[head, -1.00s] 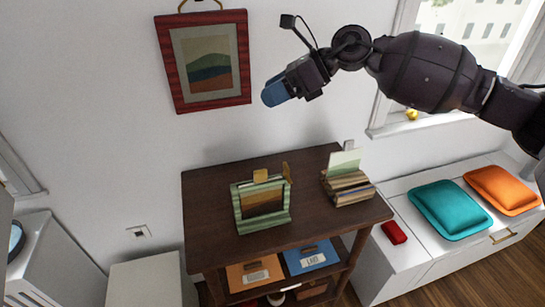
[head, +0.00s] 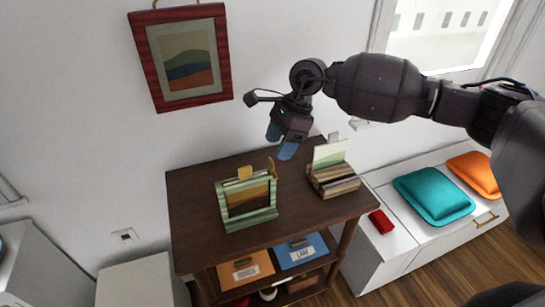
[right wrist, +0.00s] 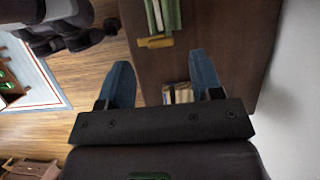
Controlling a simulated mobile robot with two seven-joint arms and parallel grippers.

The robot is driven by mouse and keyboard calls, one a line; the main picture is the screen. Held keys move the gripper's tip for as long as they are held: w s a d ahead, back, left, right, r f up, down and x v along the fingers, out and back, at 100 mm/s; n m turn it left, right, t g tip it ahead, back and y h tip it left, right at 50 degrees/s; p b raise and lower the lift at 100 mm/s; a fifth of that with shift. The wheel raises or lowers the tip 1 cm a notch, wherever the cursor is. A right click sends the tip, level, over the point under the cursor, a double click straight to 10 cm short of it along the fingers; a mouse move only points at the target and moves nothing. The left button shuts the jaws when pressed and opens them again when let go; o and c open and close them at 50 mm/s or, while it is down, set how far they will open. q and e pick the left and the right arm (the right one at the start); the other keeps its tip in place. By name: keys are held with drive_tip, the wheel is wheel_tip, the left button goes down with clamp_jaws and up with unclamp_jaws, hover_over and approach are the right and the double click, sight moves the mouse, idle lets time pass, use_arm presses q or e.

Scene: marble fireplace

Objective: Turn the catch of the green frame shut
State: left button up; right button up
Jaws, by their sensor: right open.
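The green frame (head: 247,205) stands upright on the dark wooden shelf top, with a striped landscape picture in it. A brass piece (head: 245,173) sits on its top edge. A taller brass tab (head: 272,167) stands up at its upper right corner; I cannot tell for sure which is the catch. My right gripper (head: 281,142) is open and empty, its blue fingers pointing down above and behind the frame's right side, apart from it. In the right wrist view the green frame (right wrist: 162,16) shows at the top with brass (right wrist: 155,42) at its end, beyond the open fingers.
Books and cards (head: 335,178) stand right of the frame on the shelf top (head: 290,218). A red-framed picture (head: 184,55) hangs on the wall. A white bench with teal (head: 434,194) and orange cushions is at right. The shelf's front left is clear.

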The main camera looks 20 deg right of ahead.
sight(271, 160)
drive_tip(key=shift+x, duration=2.35)
drive_tip(key=shift+c, duration=0.4)
drive_tip(key=c, duration=0.9)
drive_tip(key=shift+o, duration=0.2)
drive_tip(key=shift+r, duration=0.1)
